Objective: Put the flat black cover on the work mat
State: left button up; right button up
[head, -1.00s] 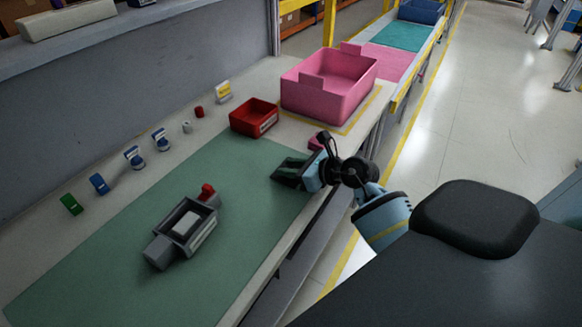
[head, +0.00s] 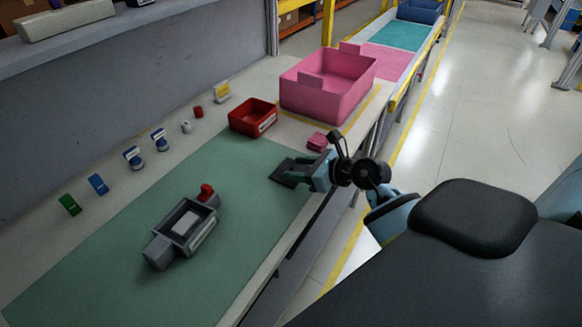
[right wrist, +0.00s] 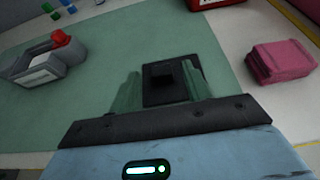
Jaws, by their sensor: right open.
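The flat black cover (head: 284,171) lies on the green work mat (head: 240,250), near its far right corner in the head view. In the right wrist view the cover (right wrist: 152,93) is a dark square plate with a small raised block in its middle, and green mat shows around it. My right gripper (head: 301,171) is at the cover's right side in the head view. In the right wrist view its two fingers (right wrist: 163,90) stand apart, one on each side of the cover, with no visible grip on it. My left gripper is out of view.
A grey housing (head: 182,228) with a red part (head: 206,191) sits on the mat. A pink block (head: 318,141), a red bin (head: 253,117) and a large pink bin (head: 325,97) stand beyond. Several small parts line the wall side. The mat's middle is clear.

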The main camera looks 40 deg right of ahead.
jog(key=v, duration=0.9)
